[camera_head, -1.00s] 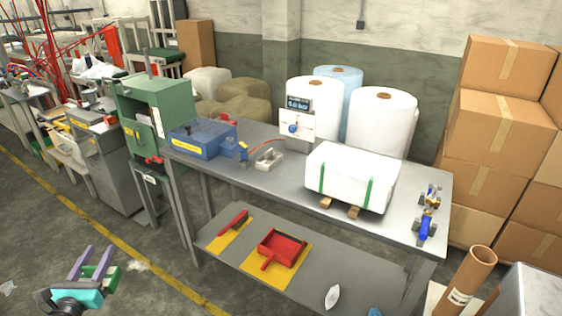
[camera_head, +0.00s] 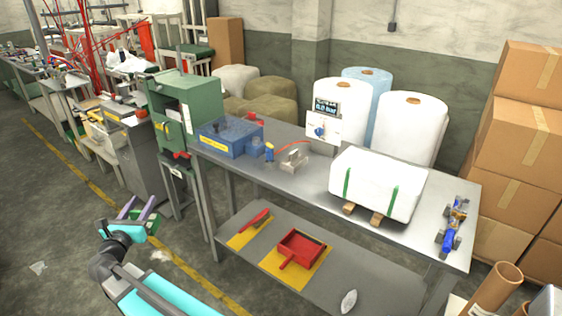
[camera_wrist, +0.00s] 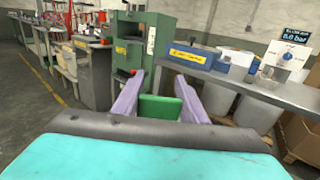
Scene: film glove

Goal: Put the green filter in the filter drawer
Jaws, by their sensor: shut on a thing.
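My gripper (camera_head: 139,209) has two purple fingers and is shut on the green filter (camera_head: 149,224), a flat green piece. In the wrist view the filter (camera_wrist: 160,111) sits between the fingers of my gripper (camera_wrist: 159,84). They hang over open floor in front of the green cabinet, touching nothing else. A green cabinet (camera_head: 203,98) with an open recess stands left of the workbench; it also shows ahead in the wrist view (camera_wrist: 161,30). A blue box (camera_head: 228,148) with a yellow label sits on the bench's left end. I cannot tell which part is the filter drawer.
The grey workbench (camera_head: 300,178) carries a white strapped bale (camera_head: 378,185) and a gauge unit (camera_head: 323,123). A red dustpan (camera_head: 301,249) lies on its lower shelf. White rolls and cartons stand behind. The floor between my gripper and the cabinet looks clear.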

